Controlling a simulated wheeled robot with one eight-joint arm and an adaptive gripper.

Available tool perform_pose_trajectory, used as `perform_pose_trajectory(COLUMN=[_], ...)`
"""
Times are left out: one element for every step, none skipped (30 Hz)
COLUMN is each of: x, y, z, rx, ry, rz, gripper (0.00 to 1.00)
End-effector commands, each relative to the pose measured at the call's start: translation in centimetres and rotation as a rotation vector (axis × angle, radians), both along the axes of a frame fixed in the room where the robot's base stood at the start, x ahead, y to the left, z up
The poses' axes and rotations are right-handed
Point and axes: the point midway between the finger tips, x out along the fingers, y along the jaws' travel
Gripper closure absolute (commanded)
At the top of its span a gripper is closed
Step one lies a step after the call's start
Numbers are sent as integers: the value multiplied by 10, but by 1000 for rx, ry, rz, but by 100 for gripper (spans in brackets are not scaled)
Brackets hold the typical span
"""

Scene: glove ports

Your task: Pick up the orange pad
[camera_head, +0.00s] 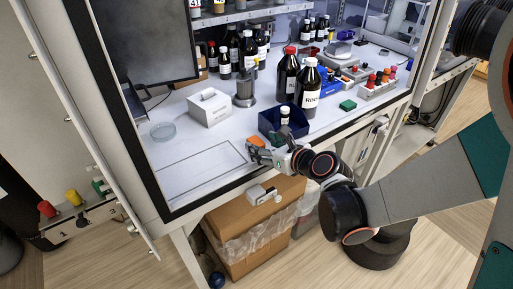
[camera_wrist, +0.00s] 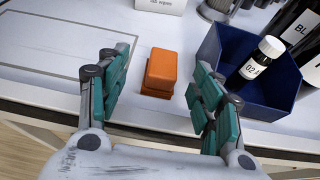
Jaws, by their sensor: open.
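The orange pad (camera_wrist: 161,70) lies on the white bench surface in the wrist view, between my open fingers and slightly beyond them. It looks like a small rounded block with a second orange layer under its near end. My gripper (camera_wrist: 158,100) is open and empty, with teal finger pads apart on either side. In the head view my gripper (camera_head: 252,157) is low over the front edge of the bench, and a little of the orange pad (camera_head: 257,142) shows just beyond the fingers.
A blue bin (camera_wrist: 270,98) with a small dark bottle (camera_wrist: 261,55) stands close right of my right finger. Tall dark bottles (camera_head: 307,88) stand behind it. A white box (camera_head: 209,107) is further back. The bench left of the pad is clear, with an outlined rectangle (camera_head: 203,167).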

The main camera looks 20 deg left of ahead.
Motion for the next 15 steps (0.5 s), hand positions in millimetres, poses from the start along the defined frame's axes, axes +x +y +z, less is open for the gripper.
perform_pose_trajectory(x=[4,5,7,8,9,10,10,11,13,15,17,20,23,26,30], y=[5,7,9,10,11,12,12,13,14,16,18,21,23,26,29], z=[-4,-5,-6,-6,-6,-7,-7,-8,-9,-11,-12,-15,-17,-19,-22], rx=[-1,-1,-2,-2,-1,-1,-1,-1,-1,-1,-1,-2,-2,-2,-2], ry=[-1,-1,-1,-1,0,0,0,0,0,0,0,-1,-1,-1,-2], rz=[2,2,1,1,0,0,0,0,0,0,0,2,2,2,2], gripper=[40,40,40,40,40,40,40,40,40,40,40,40,40,40,40])
